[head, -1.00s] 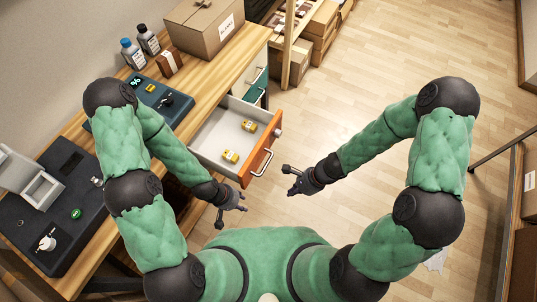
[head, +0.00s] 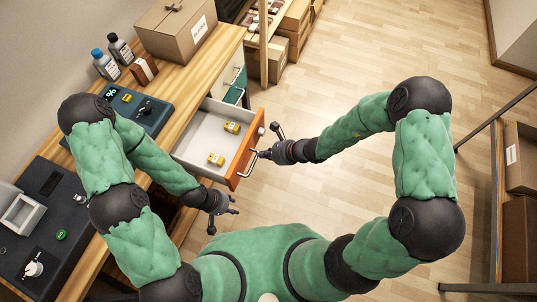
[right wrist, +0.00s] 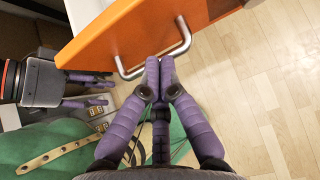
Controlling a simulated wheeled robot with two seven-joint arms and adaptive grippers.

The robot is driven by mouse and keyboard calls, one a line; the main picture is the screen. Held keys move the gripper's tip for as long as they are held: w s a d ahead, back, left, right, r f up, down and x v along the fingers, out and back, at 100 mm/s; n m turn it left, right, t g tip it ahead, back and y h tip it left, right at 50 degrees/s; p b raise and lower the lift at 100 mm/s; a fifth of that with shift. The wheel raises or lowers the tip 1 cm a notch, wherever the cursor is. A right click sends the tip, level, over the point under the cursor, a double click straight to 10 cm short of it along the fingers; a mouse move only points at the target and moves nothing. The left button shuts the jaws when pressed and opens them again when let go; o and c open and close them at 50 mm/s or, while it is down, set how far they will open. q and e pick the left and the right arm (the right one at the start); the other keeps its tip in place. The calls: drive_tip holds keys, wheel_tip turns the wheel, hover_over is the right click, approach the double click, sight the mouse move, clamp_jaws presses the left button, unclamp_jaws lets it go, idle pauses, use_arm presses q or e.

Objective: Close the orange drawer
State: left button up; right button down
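The orange drawer (head: 235,177) stands pulled out from the wooden desk. Its grey inside shows, with two small yellow items (head: 216,159) lying in it. Its metal handle (head: 249,163) also shows in the right wrist view (right wrist: 183,42).
The desk top (head: 190,85) holds a cardboard box (head: 172,34), two bottles (head: 112,57) and dark devices. A shelf with boxes (head: 268,55) stands beyond the drawer. A rack with boxes (head: 520,165) is at the right. The floor between is clear.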

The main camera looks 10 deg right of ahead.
sight(246, 156)
drive_tip(key=b+x, duration=0.1)
drive_tip(key=x, duration=0.4)
drive_tip(key=shift+a+f+b, duration=0.15)
drive_tip(key=shift+f+b, duration=0.05)
drive_tip(key=shift+b, duration=0.15)
drive_tip(key=shift+w+a, duration=0.1)
drive_tip(key=w+a+b, duration=0.1)
drive_tip(key=w+a, duration=0.1)
drive_tip(key=a, duration=0.2)
drive_tip(key=w+a+b, duration=0.1)
drive_tip(key=w+a, duration=0.1)
drive_tip(key=a, duration=0.2)
drive_tip(key=w+a+b, duration=0.1)
drive_tip(key=w+a, duration=0.1)
drive_tip(key=a, duration=0.2)
drive_tip(key=shift+w, duration=0.35)
drive_tip(key=w+a, duration=0.1)
drive_tip(key=a, duration=0.1)
drive_tip(key=w+a, duration=0.2)
drive_tip(key=a, duration=0.1)
drive_tip(key=w+a, duration=0.1)
drive_tip(key=a, duration=0.2)
drive_tip(key=shift+w+p, duration=0.35)
drive_tip(key=shift+w, duration=0.05)
drive_tip(key=shift+w+a, duration=0.4)
drive_tip(key=shift+a, duration=0.25)
drive_tip(key=shift+r, duration=0.1)
drive_tip(key=shift+r, duration=0.1)
